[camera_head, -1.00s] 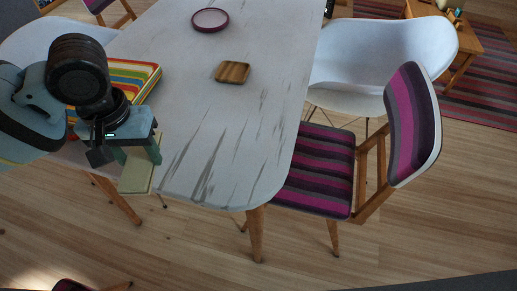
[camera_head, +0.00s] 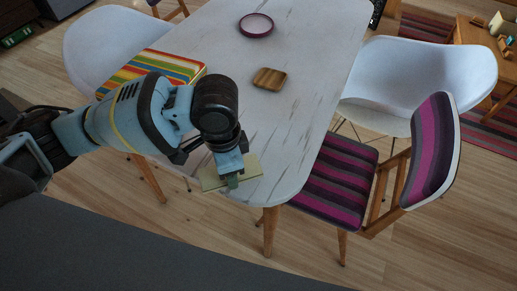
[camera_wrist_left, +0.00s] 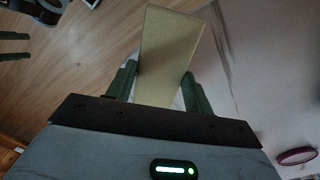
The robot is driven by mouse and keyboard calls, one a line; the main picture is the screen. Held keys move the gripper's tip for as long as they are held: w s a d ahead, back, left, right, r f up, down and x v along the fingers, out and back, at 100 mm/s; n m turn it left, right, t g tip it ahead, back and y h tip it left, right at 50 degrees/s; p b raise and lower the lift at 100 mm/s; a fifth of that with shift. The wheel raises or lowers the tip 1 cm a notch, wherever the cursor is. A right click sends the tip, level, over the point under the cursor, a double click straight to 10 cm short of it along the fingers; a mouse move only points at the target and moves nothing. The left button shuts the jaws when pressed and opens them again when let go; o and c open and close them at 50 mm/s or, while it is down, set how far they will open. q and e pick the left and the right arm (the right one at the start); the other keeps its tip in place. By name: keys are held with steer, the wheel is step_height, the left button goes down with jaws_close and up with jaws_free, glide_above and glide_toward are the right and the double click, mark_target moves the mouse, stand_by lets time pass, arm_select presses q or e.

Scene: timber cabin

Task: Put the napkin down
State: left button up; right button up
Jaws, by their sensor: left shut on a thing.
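The napkin (camera_head: 211,182) is a flat, pale yellow-green rectangle. In the head view it shows on both sides of my left gripper (camera_head: 232,181), at the table's near left corner. The white, grey-streaked table (camera_head: 272,178) lies under or just behind it; I cannot tell whether the napkin touches it. In the left wrist view the napkin (camera_wrist_left: 168,48) sticks out from between the two green fingers of my left gripper (camera_wrist_left: 160,88), which is shut on it. The gripper points downward. My right gripper is not in view.
A striped chair (camera_head: 335,180) and white chairs (camera_head: 420,80) stand around. The table's near right part is clear.

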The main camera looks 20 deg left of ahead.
arm_select(q)
steer(key=s+d+r+m+p, duration=0.1)
steer(key=s+d+m+p, duration=0.5)
steer(key=m, duration=0.6)
steer(key=m+b, duration=0.1)
steer(key=b, duration=0.1)
glide_above(259, 155)
steer(key=s, duration=0.1)
steer(key=shift+d+f, duration=0.15)
steer(key=shift+f, duration=0.7)
steer(key=shift+w+m, duration=0.3)
steer(key=shift+w, duration=0.2)
steer(key=shift+f, duration=1.7)
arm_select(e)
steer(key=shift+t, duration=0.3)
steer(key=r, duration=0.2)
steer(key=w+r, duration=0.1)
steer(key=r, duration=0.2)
arm_select(q)
steer(key=shift+f, duration=0.15)
